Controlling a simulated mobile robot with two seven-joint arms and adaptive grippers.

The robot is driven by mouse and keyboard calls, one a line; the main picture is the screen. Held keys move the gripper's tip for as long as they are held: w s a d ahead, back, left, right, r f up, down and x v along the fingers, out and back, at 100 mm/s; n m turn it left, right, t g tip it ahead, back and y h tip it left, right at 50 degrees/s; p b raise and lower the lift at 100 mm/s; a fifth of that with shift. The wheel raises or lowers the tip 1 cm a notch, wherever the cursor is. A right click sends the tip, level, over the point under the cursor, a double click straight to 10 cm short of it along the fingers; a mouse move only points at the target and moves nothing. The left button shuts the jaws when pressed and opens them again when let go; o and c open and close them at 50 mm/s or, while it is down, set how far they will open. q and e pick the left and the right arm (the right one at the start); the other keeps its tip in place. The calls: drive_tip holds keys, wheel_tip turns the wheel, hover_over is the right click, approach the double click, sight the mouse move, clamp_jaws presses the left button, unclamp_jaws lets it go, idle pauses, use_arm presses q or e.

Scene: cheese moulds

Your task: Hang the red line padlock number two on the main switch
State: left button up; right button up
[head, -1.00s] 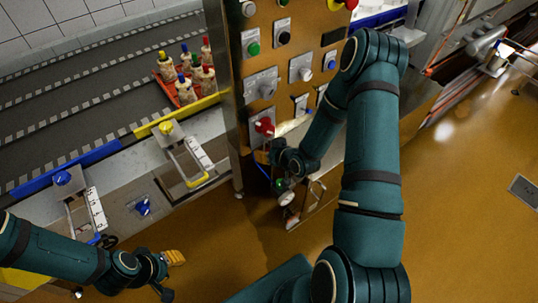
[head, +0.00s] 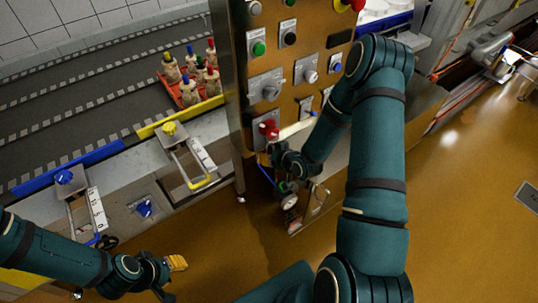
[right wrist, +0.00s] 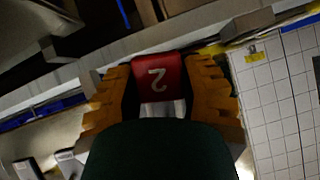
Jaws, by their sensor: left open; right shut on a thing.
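The red padlock (right wrist: 160,77) bears a white number 2, which appears upside down in the right wrist view. My right gripper (right wrist: 162,82) is shut on it, with orange fingers on both sides. In the head view, my right wrist is close in front of the lower panel, and the padlock and fingertips cannot be made out. A red rotary switch (head: 268,129), apparently the main switch, is on the lower left of the panel, just above my right wrist. My left gripper (head: 177,263) is open and empty over the floor at lower left.
The steel control panel (head: 333,37) carries several knobs and buttons. The brown floor is open.

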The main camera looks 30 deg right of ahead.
drive_tip(key=o, duration=1.2)
drive_tip(key=v, duration=1.2)
drive_tip(key=s+a+f+g, duration=0.3)
drive_tip(key=a, duration=0.4)
drive_tip(key=s+a+f+g+y, duration=0.1)
drive_tip(key=s+a+f+g, duration=0.2)
drive_tip(key=a, duration=0.5)
drive_tip(key=s+a+f+m+g+y, duration=0.1)
drive_tip(key=s+a+f+g, duration=0.2)
drive_tip(key=a, duration=0.5)
drive_tip(key=shift+f, duration=0.25)
drive_tip(key=shift+d, duration=0.1)
